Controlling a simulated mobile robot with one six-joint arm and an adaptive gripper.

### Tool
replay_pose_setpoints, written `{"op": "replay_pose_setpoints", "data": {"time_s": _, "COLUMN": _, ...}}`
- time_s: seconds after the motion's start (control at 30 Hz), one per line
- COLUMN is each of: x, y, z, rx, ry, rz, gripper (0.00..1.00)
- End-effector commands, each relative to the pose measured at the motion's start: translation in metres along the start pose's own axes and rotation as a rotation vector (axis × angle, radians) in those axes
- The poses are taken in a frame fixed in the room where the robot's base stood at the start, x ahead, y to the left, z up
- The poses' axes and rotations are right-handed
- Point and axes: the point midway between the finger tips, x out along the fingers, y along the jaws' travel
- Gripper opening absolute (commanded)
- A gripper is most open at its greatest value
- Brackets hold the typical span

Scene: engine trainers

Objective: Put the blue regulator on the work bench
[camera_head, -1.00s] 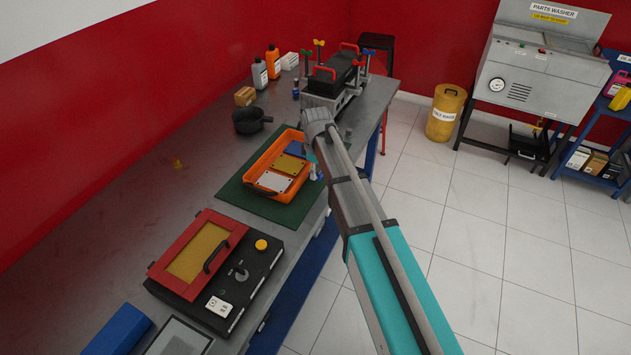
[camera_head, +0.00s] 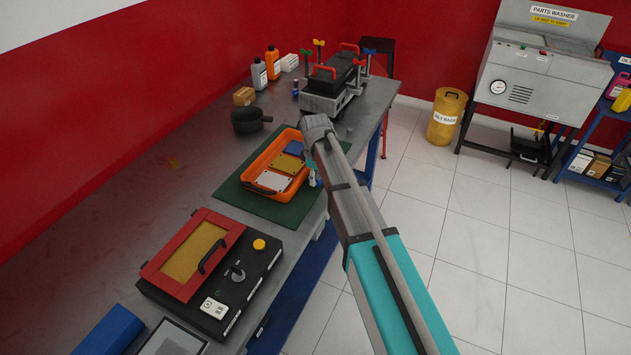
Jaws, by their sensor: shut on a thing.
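A blue flat piece (camera_head: 295,148), which looks like the blue regulator, shows at the far end of an orange tray (camera_head: 249,175). It is small in the picture and partly covered, so I cannot tell whether it lies flat or is touched. A yellow plate (camera_head: 288,164) and a white plate (camera_head: 271,182) lie nearer in the tray. The tray rests on a green mat (camera_head: 285,207) on the grey work bench (camera_head: 165,205). My arm reaches over the bench's right edge beside the tray. Its forearm hides my gripper, and only a small bit of the wrist shows at the tray's right side.
A black box with a red-framed lid (camera_head: 240,290) stands at the near end. A dark pot (camera_head: 247,121), bottles (camera_head: 259,75) and an engine fixture (camera_head: 333,85) stand farther back. Bare bench lies left of the mat. A yellow bin (camera_head: 446,118) stands on the floor.

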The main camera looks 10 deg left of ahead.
Motion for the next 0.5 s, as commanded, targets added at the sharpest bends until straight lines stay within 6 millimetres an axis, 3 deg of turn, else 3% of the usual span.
{"op": "replay_pose_setpoints", "data": {"time_s": 0.5, "x": 0.0051, "y": 0.0, "z": 0.0, "rx": 0.0, "ry": 0.0, "rz": 0.0, "gripper": 0.0}}
